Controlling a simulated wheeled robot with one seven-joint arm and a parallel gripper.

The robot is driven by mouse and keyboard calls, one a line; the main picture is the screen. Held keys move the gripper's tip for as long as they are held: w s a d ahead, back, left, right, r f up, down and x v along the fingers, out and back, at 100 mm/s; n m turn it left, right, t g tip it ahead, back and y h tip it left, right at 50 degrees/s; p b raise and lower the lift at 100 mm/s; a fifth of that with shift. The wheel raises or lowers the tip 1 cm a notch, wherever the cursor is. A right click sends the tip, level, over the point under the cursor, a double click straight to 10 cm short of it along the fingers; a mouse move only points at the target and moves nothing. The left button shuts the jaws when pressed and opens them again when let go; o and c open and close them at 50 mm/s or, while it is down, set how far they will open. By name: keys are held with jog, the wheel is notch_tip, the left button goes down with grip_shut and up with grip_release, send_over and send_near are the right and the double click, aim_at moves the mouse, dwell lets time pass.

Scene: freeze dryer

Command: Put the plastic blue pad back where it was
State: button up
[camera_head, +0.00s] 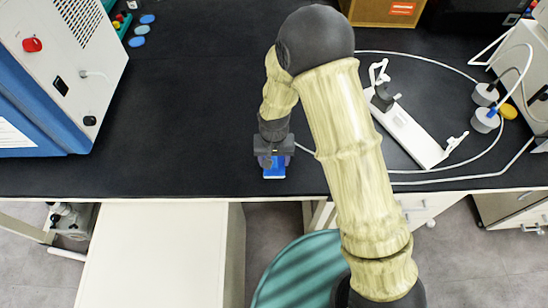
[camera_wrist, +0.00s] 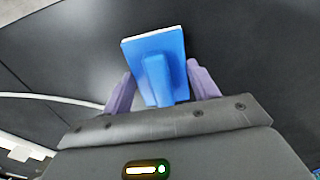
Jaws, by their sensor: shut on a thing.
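The blue plastic pad (camera_wrist: 155,52) is a flat rectangle with a white far edge and a raised blue grip on its near side. My gripper (camera_wrist: 160,85) has its two purple fingers on either side of that grip and is shut on it. In the head view the pad (camera_head: 274,172) shows below my gripper (camera_head: 274,157), near the front edge of the black bench. I cannot tell whether the pad touches the bench top.
The black bench (camera_head: 190,110) is clear around the gripper. A blue and white machine (camera_head: 60,70) stands at left, with several blue oval pieces (camera_head: 137,41) behind it. A white stand (camera_head: 415,135) and looped white tubing lie at right. A cardboard box (camera_head: 385,10) is at the back.

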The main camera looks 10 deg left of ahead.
aim_at(274, 159)
jog(key=shift+f, duration=0.15)
jog(key=o, duration=0.9)
jog(key=shift+o, duration=0.2)
notch_tip(274, 159, up, 12)
jog(key=shift+r+b, duration=0.25)
jog(key=shift+b, duration=0.2)
